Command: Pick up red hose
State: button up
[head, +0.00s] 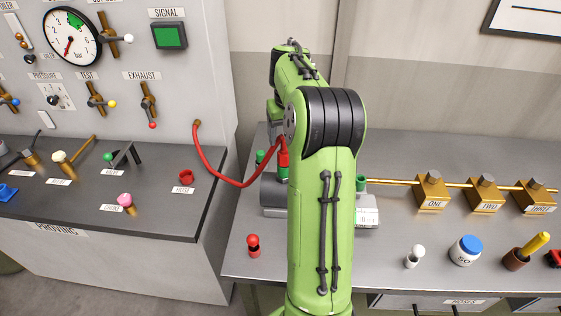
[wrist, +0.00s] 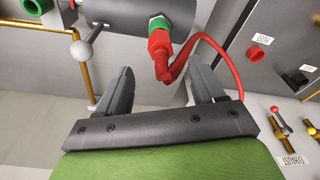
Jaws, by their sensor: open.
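The red hose (head: 222,180) runs from a brown fitting on the grey panel in a sagging curve to a red end piece by a green fitting (head: 283,172). In the wrist view the red hose (wrist: 162,52) has its end piece at a green-ringed fitting (wrist: 158,23) on a grey cylinder. My gripper (wrist: 160,72) is open in the wrist view, its fingers to the left and right of the hose end. I see no contact between the fingers and the hose. In the head view my arm hides part of the cylinder, and my fingers cannot be made out.
A grey cylinder on a base (head: 272,195) stands on the bench behind my arm. A brass pipe (head: 395,182) with several brass blocks runs right. A red-knobbed peg (head: 253,245) stands at front left. A red holder (head: 186,178) marked HOSE is on the left console.

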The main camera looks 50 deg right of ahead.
aim_at(282, 154)
jog(key=f, duration=0.3)
jog(key=w+f, duration=0.1)
jog(key=f, duration=0.4)
jog(key=shift+w+d+f, duration=0.25)
jog(key=shift+d+f, duration=0.05)
jog(key=shift+d, duration=0.1)
jog(key=shift+a+r, duration=0.1)
jog(key=shift+c, duration=1.3)
jog(key=c, duration=0.9)
